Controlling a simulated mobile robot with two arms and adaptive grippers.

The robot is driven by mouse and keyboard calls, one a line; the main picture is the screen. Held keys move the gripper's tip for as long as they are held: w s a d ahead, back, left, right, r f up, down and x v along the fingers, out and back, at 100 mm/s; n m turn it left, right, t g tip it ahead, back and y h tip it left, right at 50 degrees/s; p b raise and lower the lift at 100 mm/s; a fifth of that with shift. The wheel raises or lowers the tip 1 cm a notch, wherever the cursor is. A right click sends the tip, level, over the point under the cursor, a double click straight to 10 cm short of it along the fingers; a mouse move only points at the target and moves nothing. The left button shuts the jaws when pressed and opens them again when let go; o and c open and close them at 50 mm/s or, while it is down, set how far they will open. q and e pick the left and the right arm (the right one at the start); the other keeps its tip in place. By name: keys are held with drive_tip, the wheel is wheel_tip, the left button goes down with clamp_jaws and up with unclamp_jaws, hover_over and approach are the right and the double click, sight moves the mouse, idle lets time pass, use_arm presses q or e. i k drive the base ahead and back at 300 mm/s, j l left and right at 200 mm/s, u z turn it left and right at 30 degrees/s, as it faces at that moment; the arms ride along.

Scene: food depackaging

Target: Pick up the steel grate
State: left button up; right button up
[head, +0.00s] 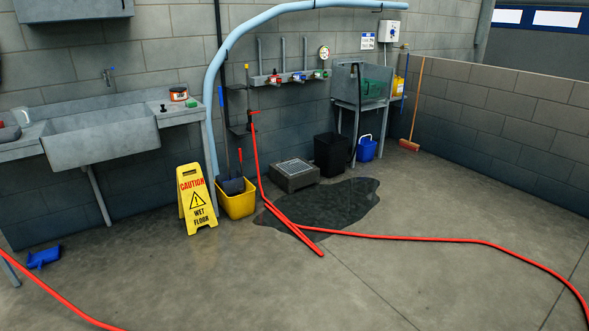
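The steel grate (293,166) appears as a small slotted grey square on top of a low grey block (297,182) on the floor by the back wall. The grate looks flat and level. It is small in the view, so I cannot tell whether it is loose or set into the block. Nothing covers it. Neither of my grippers shows in the head view.
A red hose (420,238) crosses the floor and rises left of the block. A dark wet patch (335,208) lies in front. A yellow mop bucket (237,203) and a caution sign (196,200) stand left, a black bin (330,155) right. The foreground floor is mostly clear.

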sight(296, 167)
drive_tip(key=i+z, duration=0.25)
drive_tip(key=i, duration=4.8)
